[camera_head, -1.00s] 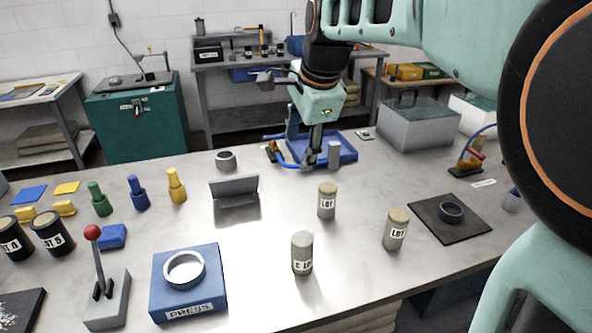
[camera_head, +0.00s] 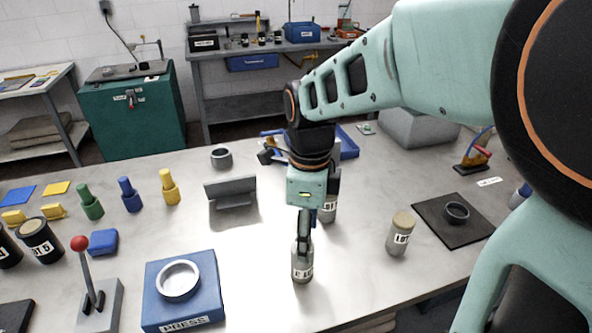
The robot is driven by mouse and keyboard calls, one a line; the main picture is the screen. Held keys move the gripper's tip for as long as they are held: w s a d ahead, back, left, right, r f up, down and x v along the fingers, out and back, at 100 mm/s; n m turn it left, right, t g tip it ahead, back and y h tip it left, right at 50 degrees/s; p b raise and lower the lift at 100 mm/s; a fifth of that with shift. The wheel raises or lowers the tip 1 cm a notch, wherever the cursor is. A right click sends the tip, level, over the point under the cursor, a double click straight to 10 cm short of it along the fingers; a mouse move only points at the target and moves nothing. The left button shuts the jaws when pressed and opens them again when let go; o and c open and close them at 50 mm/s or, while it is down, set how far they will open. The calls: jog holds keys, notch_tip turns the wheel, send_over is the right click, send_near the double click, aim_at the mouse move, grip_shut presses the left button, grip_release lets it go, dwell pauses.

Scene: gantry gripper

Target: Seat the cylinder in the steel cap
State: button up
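A grey labelled cylinder (camera_head: 302,264) stands upright on the table in front. Two more labelled cylinders with tan tops stand behind it: one (camera_head: 328,212) is partly hidden by my gripper, the other (camera_head: 399,236) is to the right. My gripper (camera_head: 304,246) points down at the top of the grey cylinder and overlaps it; its fingers are seen edge-on, so their grip is unclear.
The blue block (camera_head: 207,305) is labelled PRESS, with a red-knobbed lever (camera_head: 92,292) left of it. A grey angled bracket (camera_head: 230,193) stands behind. A black mat (camera_head: 437,231) lies at right, a blue tray (camera_head: 348,146) behind my gripper. Coloured pegs stand at left.

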jog(key=f, duration=0.2)
jog(key=a+f, duration=0.1)
jog(key=shift+s+f, duration=0.2)
jog(key=shift+f, duration=0.75)
jog(key=shift+w, duration=0.1)
grip_shut()
